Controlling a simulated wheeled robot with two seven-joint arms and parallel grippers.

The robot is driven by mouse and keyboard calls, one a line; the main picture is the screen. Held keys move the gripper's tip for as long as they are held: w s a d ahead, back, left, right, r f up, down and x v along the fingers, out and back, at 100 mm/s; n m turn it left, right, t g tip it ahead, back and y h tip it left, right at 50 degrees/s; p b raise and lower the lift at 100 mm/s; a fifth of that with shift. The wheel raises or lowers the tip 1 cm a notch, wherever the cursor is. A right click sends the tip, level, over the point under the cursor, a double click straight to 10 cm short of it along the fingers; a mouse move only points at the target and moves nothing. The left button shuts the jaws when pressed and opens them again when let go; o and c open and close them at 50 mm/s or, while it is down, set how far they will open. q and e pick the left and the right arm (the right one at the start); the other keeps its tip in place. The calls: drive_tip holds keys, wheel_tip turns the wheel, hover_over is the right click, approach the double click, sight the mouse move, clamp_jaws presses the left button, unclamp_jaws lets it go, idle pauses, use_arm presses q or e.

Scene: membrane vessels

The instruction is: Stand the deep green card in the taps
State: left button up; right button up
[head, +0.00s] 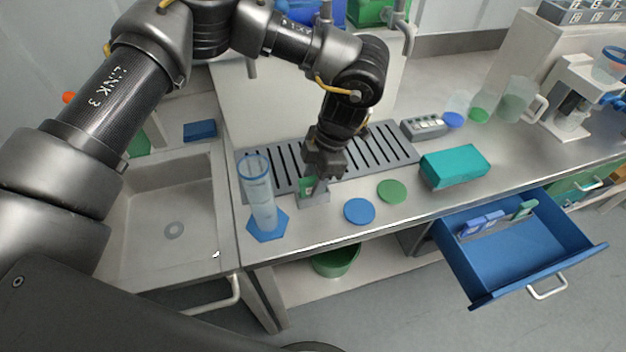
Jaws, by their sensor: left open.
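A small green card (305,185) stands upright in a small grey holder (315,200) at the front edge of the slotted drain grate. My left gripper (320,183) points down at this holder, open, with its fingertips beside the card. I cannot tell whether a finger touches the card. Another green card (524,209) stands in the open blue drawer, beside blue cards (483,222). The green tank (372,12) and blue tank (318,12) at the back have grey taps (404,30). My arm hides part of them. My right gripper is out of view.
A blue graduated cylinder (260,195) stands left of the holder. A blue disc (359,211), a green disc (392,191) and a teal box (455,166) lie to the right. The drawer (575,268) juts out in front. A sink (170,200) is at left.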

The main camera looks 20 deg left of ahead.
use_arm(q)
drive_tip(key=b+v, duration=0.1)
drive_tip(key=v, duration=0.9)
idle(0.3)
